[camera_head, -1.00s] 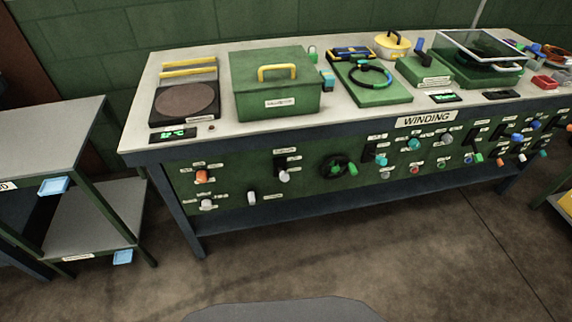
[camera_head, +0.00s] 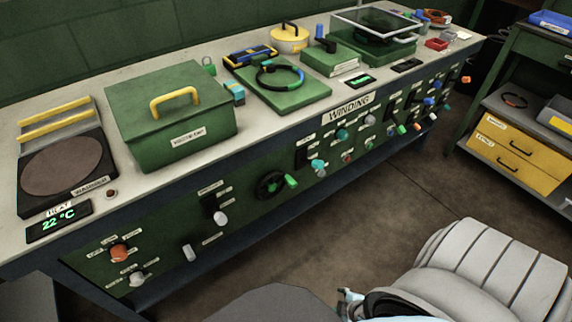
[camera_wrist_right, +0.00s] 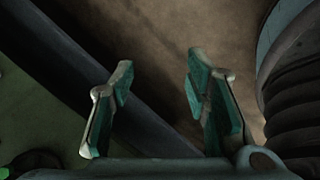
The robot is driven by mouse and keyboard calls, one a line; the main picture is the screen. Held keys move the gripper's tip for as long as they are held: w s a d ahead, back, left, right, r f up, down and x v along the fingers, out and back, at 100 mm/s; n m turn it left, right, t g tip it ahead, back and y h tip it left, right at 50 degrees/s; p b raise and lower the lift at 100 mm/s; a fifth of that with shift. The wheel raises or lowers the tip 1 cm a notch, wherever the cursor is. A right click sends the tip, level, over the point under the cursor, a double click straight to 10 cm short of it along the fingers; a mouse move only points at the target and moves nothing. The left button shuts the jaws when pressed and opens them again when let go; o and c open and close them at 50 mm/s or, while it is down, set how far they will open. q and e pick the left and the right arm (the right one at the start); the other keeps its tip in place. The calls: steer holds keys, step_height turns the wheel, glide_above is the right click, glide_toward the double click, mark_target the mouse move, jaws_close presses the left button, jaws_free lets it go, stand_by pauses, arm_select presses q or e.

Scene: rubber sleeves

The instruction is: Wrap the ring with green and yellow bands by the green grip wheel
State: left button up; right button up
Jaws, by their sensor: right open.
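A dark ring (camera_head: 279,76) with small coloured bands lies on a green board (camera_head: 303,98) on the bench; blue and green show, but I cannot tell whether any band is yellow. A dark wheel (camera_head: 268,186) with a green grip (camera_head: 291,181) is on the bench's front panel, below the board. My right gripper (camera_head: 350,298) shows at the bottom of the head view, in front of the bench and well apart from the wheel. In the right wrist view the right gripper (camera_wrist_right: 160,85) is open, with nothing between its fingers. My left gripper is out of view.
A green box (camera_head: 170,130) with a yellow handle and a hot plate (camera_head: 62,165) stand on the left of the bench (camera_head: 110,82). Knobs and levers stick out of the panel. A cabinet with a yellow drawer unit (camera_head: 515,158) stands at right. The floor (camera_head: 400,205) between is clear.

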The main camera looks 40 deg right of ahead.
steer(key=w+d+n+t+b, duration=0.3)
steer(key=w+d+n+t, duration=0.1)
steer(key=w+n, duration=0.4)
arm_select(q)
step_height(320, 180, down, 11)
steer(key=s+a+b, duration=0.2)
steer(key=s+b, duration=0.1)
steer(key=b, duration=0.3)
arm_select(e)
steer(key=n+t+y+b, duration=0.1)
steer(key=n+t+b, duration=0.3)
steer(key=n+t, duration=0.9)
glide_toward(295, 186)
step_height(295, 186, up, 4)
steer(key=n+g, duration=0.4)
steer(key=shift+g, duration=0.3)
steer(key=w+b, duration=0.4)
steer(key=w, duration=0.5)
steer(key=shift+w, duration=0.3)
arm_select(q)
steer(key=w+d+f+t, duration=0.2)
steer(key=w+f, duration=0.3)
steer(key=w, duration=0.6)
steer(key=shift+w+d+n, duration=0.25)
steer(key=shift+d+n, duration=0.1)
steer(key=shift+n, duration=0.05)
arm_select(e)
steer(key=shift+w, duration=0.4)
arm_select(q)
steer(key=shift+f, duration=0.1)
